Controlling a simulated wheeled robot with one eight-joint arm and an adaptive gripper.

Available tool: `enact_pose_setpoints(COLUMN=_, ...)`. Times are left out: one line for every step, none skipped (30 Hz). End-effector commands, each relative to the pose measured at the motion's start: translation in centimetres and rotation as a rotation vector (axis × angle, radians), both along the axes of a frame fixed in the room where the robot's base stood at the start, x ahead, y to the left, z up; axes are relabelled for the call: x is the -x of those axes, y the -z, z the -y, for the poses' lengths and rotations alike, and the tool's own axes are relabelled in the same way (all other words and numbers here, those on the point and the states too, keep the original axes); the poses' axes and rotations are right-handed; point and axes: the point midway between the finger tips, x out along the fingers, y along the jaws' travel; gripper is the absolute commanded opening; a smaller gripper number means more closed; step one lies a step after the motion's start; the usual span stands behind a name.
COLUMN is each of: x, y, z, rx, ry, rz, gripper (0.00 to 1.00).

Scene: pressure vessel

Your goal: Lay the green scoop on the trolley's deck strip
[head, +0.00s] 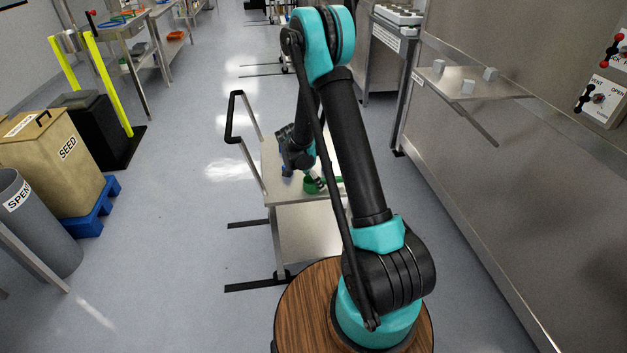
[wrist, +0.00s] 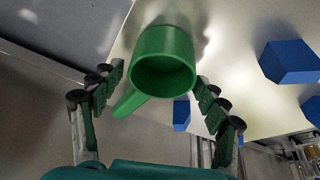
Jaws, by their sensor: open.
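The green scoop (head: 311,186) is at the trolley's deck (head: 282,205), partly hidden by my arm in the head view. In the wrist view the scoop (wrist: 164,62) shows its round open cup, with its handle pointing down and left. My gripper (wrist: 160,98) is open, its fingers on either side of the scoop with gaps visible beside the cup. I cannot tell whether the scoop rests flat on the deck. The pale deck (wrist: 235,30) shows behind it. I cannot pick out a separate strip on it.
Blue blocks (wrist: 289,62) lie on the deck to the right of the scoop. The trolley has a black handle (head: 233,118) at its left. A wall shelf (head: 465,80) with small grey cubes is at the right. The floor left of the trolley is clear.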

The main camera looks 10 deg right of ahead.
Motion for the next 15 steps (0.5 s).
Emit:
enact_pose_setpoints(x=0.0, y=0.0, z=0.0, rx=0.000, ry=0.000, rz=0.000, gripper=0.74)
enact_pose_setpoints(x=0.0, y=-0.1, z=0.0, rx=0.000, ry=0.000, rz=0.000, gripper=0.74)
enact_pose_setpoints(x=0.0, y=-0.2, z=0.0, rx=0.000, ry=0.000, rz=0.000, gripper=0.74)
enact_pose_setpoints(x=0.0, y=-0.4, z=0.0, rx=0.000, ry=0.000, rz=0.000, gripper=0.74)
enact_pose_setpoints(x=0.1, y=-0.6, z=-0.1, rx=0.000, ry=0.000, rz=0.000, gripper=0.74)
enact_pose_setpoints(x=0.1, y=-0.9, z=-0.3, rx=0.000, ry=-0.001, rz=0.000, gripper=0.74)
enact_pose_setpoints(x=0.1, y=-1.3, z=-0.4, rx=0.000, ry=-0.001, rz=0.000, gripper=0.74)
enact_pose_setpoints(x=0.2, y=-1.6, z=-0.5, rx=0.000, ry=-0.001, rz=0.000, gripper=0.74)
enact_pose_setpoints(x=0.3, y=-2.2, z=-0.8, rx=0.000, ry=-0.001, rz=0.000, gripper=0.74)
enact_pose_setpoints(x=0.4, y=-2.7, z=-1.0, rx=0.000, ry=-0.001, rz=0.000, gripper=0.74)
enact_pose_setpoints(x=0.5, y=-3.2, z=-1.2, rx=0.000, ry=-0.001, rz=0.000, gripper=0.74)
enact_pose_setpoints(x=0.6, y=-4.0, z=-1.5, rx=0.000, ry=-0.002, rz=-0.001, gripper=0.74)
enact_pose_setpoints(x=0.7, y=-4.5, z=-1.7, rx=0.000, ry=-0.002, rz=-0.001, gripper=0.74)
enact_pose_setpoints(x=0.8, y=-5.1, z=-1.9, rx=0.000, ry=-0.002, rz=-0.001, gripper=0.74)
enact_pose_setpoints(x=0.9, y=-5.8, z=-2.1, rx=0.000, ry=-0.002, rz=-0.001, gripper=0.74)
